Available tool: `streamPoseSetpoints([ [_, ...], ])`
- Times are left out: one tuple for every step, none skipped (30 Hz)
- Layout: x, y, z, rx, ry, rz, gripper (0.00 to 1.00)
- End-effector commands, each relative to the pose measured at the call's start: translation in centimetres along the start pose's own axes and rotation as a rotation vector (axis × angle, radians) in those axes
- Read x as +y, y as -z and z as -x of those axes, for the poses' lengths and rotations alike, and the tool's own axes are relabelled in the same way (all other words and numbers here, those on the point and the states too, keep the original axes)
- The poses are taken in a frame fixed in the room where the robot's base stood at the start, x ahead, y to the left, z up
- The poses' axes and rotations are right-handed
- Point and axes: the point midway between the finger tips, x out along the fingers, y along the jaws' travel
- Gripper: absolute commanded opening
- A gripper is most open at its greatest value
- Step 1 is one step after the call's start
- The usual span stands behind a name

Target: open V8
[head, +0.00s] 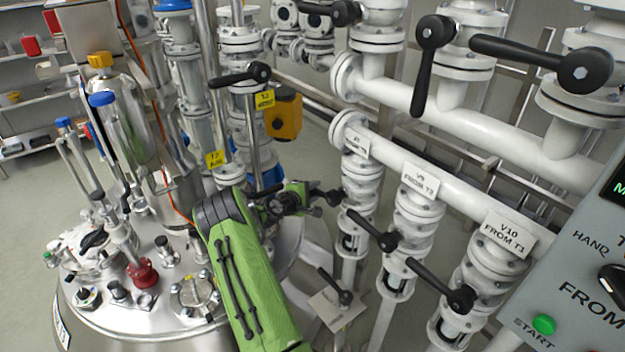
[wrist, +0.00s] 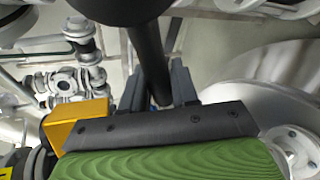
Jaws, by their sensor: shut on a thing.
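The leftmost lower white valve, with a label (head: 355,142) too small to read surely, stands left of V9 and is probably V8. Its black lever (head: 332,197) points left in the head view, toward my gripper (head: 305,196). In the wrist view the dark bar of the lever (wrist: 147,45) runs down between the two grey fingers of my gripper (wrist: 158,88). The gripper is shut on this lever. The lever's end is partly hidden by the gripper.
V9 (head: 418,212) and V10 (head: 490,262), with black levers, stand to the right. Another black lever (head: 343,296) sits low in front. The steel reactor lid (head: 150,300) with fittings is at left. A grey control panel (head: 580,290) fills the right corner.

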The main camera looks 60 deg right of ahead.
Motion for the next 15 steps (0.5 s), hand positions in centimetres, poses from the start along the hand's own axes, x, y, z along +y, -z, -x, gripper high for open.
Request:
streamPoseSetpoints([
  [-0.6, -0.1, 0.1, -0.009, 0.025, 0.050, 0.00],
  [-0.9, -0.1, 0.0, -0.014, 0.037, 0.075, 0.00],
  [-1.3, -0.1, -0.1, -0.021, 0.051, 0.111, 0.00],
  [-1.6, -0.2, -0.1, -0.028, 0.062, 0.135, 0.00],
  [-1.9, -0.3, -0.1, -0.033, 0.073, 0.163, 0.00],
  [-2.2, -0.3, -0.2, -0.040, 0.087, 0.196, 0.00],
  [-2.5, -0.4, -0.2, -0.046, 0.098, 0.222, 0.00],
  [-2.8, -0.5, -0.2, -0.050, 0.109, 0.248, 0.00],
  [-3.2, -0.7, -0.3, -0.059, 0.124, 0.282, 0.00],
  [-3.5, -0.7, -0.3, -0.064, 0.134, 0.309, 0.00],
  [-3.8, -0.8, -0.3, -0.069, 0.146, 0.335, 0.00],
  [-4.1, -1.0, -0.3, -0.076, 0.159, 0.369, 0.00],
  [-4.3, -1.1, -0.3, -0.082, 0.170, 0.395, 0.00],
  [-4.6, -1.3, -0.3, -0.087, 0.182, 0.421, 0.00],
  [-4.9, -1.4, -0.3, -0.094, 0.196, 0.455, 0.00],
])
